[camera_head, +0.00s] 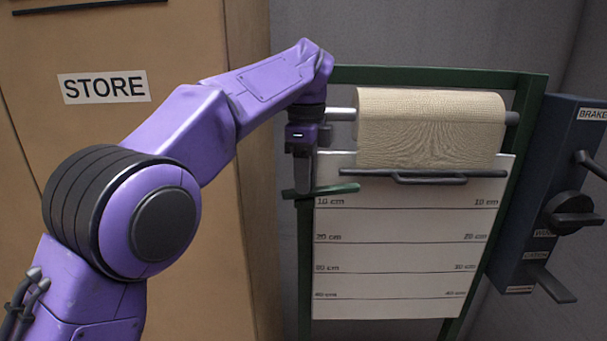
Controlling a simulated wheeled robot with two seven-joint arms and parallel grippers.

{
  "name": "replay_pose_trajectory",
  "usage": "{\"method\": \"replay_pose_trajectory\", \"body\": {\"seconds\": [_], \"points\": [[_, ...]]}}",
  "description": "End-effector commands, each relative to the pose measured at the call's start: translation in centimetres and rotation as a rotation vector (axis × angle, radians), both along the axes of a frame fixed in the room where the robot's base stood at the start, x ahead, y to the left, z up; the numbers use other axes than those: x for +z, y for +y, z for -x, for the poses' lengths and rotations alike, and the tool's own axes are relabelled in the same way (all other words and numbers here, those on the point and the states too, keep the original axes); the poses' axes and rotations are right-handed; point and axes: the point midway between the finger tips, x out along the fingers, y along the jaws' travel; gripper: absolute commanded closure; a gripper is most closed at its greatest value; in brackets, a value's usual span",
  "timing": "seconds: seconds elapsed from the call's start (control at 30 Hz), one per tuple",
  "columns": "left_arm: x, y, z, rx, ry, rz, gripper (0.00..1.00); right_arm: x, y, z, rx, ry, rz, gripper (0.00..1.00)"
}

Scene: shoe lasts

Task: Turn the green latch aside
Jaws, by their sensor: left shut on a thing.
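The green latch (338,189) is a short flat bar at the left side of the green frame, just above the 10 cm line of the white board. It sticks out to the right, nearly level, its right end a little higher. My left gripper (303,188) points down from above and is shut on the latch near its left end. The fingers hide that part of the latch and its pivot. My right gripper is not in view.
A beige roll (430,127) hangs in the green frame (440,77), with a dark handled bar (425,176) below it. A blue panel (545,200) with knob and levers stands right. A brown cabinet (110,40) marked STORE is left.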

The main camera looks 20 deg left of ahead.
Motion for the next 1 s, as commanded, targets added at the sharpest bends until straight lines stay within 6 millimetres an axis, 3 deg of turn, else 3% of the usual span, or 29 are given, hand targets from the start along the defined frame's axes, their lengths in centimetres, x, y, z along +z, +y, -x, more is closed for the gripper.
{"method": "replay_pose_trajectory", "body": {"seconds": [0.53, 0.57, 0.6, 0.63, 0.87, 1.0], "points": [[0.0, -0.1, 0.0, -0.001, 0.0, 0.001, 1.0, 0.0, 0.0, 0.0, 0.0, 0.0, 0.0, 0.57], [0.0, -0.1, 0.0, -0.001, 0.0, 0.001, 0.58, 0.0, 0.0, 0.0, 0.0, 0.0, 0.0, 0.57], [0.0, -0.1, 0.0, -0.001, 0.0, 0.001, 0.45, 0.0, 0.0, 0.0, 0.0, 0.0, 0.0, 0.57], [0.0, -0.1, 0.0, -0.001, 0.0, 0.001, 0.41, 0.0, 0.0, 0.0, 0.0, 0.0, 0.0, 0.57], [0.0, 0.0, 0.0, 0.001, 0.0, 0.0, 0.41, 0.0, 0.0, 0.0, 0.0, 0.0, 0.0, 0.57], [1.4, 0.0, 0.0, -0.001, -0.001, 0.0, 0.41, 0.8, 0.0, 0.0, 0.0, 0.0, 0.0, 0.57]]}}
